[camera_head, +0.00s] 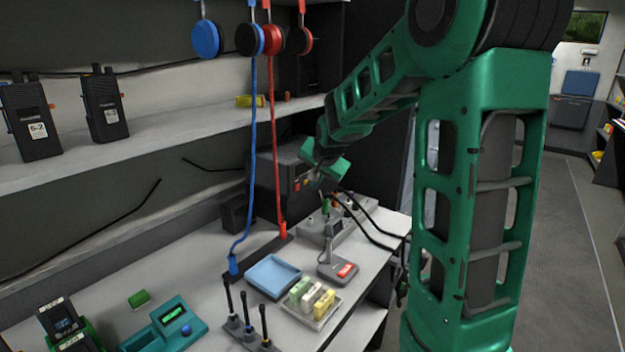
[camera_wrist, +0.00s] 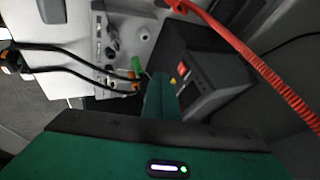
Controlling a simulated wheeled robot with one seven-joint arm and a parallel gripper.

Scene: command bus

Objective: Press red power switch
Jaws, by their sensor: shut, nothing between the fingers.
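In the wrist view a small red switch (camera_wrist: 183,69) sits on the face of a dark box (camera_wrist: 215,65), with a yellow mark beside it. The box also shows in the head view (camera_head: 268,172), against the back wall, where small red-orange marks show on its front. My gripper (camera_wrist: 160,78) is shut and empty, its green fingers pointing toward the box, just left of the switch in the wrist view. I cannot tell if it touches anything. In the head view my gripper (camera_head: 316,182) is small, in front of the box's right side.
A grey device (camera_head: 322,228) with cables and a base with a red button (camera_head: 345,270) stand on the table. A red coiled cord (camera_wrist: 240,55) crosses near the box in the wrist view. Headsets hang above the shelf.

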